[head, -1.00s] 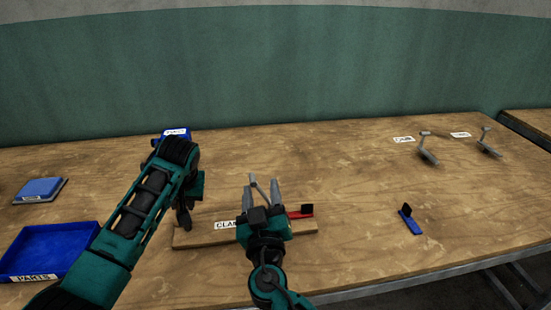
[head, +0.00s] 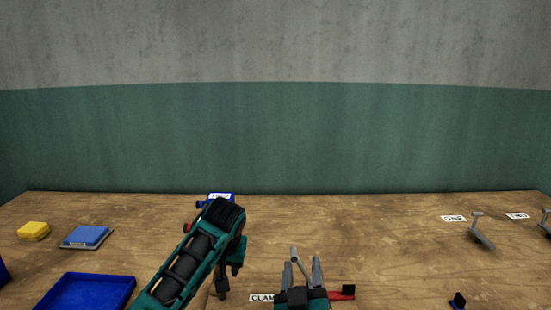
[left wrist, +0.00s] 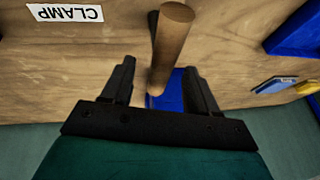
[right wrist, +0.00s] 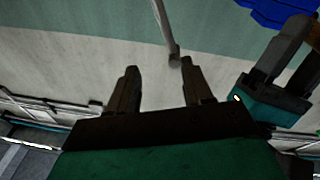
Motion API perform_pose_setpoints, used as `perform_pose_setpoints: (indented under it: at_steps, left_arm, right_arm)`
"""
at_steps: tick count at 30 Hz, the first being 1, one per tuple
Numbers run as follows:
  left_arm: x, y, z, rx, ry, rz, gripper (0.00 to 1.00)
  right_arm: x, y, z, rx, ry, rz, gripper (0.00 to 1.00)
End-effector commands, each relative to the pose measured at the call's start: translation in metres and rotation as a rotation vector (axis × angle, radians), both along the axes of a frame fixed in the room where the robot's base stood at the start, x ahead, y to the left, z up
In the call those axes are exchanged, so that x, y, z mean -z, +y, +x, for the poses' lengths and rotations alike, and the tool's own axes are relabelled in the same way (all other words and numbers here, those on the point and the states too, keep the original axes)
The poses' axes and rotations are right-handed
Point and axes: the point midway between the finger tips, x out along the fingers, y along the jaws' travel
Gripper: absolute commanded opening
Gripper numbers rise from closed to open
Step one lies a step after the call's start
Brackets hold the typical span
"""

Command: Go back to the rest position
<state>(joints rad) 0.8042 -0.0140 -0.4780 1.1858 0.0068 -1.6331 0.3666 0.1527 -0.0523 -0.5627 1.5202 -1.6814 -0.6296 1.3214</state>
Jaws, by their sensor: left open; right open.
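My right gripper (head: 303,274) is at the bottom middle of the head view, its two grey fingers apart. A thin grey lever (head: 296,262) stands close by its fingers; in the right wrist view the lever (right wrist: 166,30) ends just beyond the open fingertips, and I cannot tell whether it touches. My left arm comes in from the lower left, its gripper pointing down and partly hidden. In the left wrist view my left gripper (left wrist: 160,78) is open, with a brownish rod (left wrist: 168,48) between and beyond its fingers; contact is unclear.
A CLAMP label (head: 262,298) and a red piece (head: 341,294) lie by the right gripper. A grey lever (head: 482,232) stands at right.

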Motion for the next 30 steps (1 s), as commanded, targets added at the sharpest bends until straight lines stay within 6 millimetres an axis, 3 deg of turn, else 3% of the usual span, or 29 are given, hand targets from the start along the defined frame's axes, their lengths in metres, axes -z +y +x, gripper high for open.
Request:
perform_pose_setpoints:
  at_steps: [1,12,24,30]
  left_arm:
    - [-0.008,-0.002,-0.003,0.001,-0.003,-0.002,0.59]
    - [-0.051,-0.011,-0.022,0.001,-0.001,-0.002,0.59]
    - [-0.055,-0.012,-0.024,0.001,0.001,-0.001,0.59]
    - [-0.045,-0.009,-0.02,0.0,0.003,0.0,0.59]
  right_arm:
    - [0.032,0.017,-0.026,-0.021,0.076,0.03,0.5]
    - [0.032,0.017,-0.026,-0.021,0.076,0.03,0.5]
    - [0.032,0.017,-0.026,-0.021,0.077,0.03,0.5]
    - [0.032,0.017,-0.026,-0.021,0.077,0.03,0.5]
